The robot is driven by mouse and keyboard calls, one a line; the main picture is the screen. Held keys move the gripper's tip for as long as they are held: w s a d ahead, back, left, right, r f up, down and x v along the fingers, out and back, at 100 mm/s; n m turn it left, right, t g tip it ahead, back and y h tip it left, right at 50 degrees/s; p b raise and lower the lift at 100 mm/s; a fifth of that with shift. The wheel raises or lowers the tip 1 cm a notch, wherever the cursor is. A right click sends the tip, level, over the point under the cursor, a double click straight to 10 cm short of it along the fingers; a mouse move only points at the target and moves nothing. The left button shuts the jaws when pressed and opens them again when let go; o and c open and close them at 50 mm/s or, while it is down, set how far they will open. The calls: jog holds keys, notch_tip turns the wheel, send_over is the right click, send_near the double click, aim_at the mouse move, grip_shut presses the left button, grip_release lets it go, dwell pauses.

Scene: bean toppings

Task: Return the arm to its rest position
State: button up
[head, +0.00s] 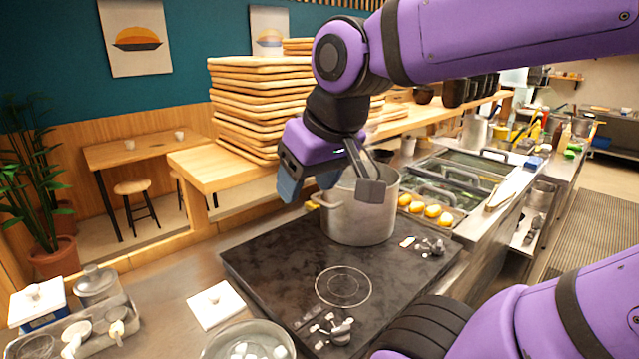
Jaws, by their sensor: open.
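My gripper (333,190) hangs from my purple arm in the head view, just left of and in front of the large steel pot (359,213). Its fingers are apart, with no object seen between them. The right finger overlaps the pot in the picture; I cannot tell whether it touches. The pot stands upright on the rear burner of the black cooktop (270,257). The arm hides part of the pot's rim and its inside.
A steel bowl with white pieces (248,343), a white square (216,305) and lidded jars (96,285) stand at the front left. Stacked boards (262,105) rise behind the pot. Yellow items (432,211) and sunken bins (455,180) lie to the right. The front burner (343,287) is clear.

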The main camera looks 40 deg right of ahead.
jog(key=shift+s+d, duration=0.15)
jog(key=shift+s, duration=0.95)
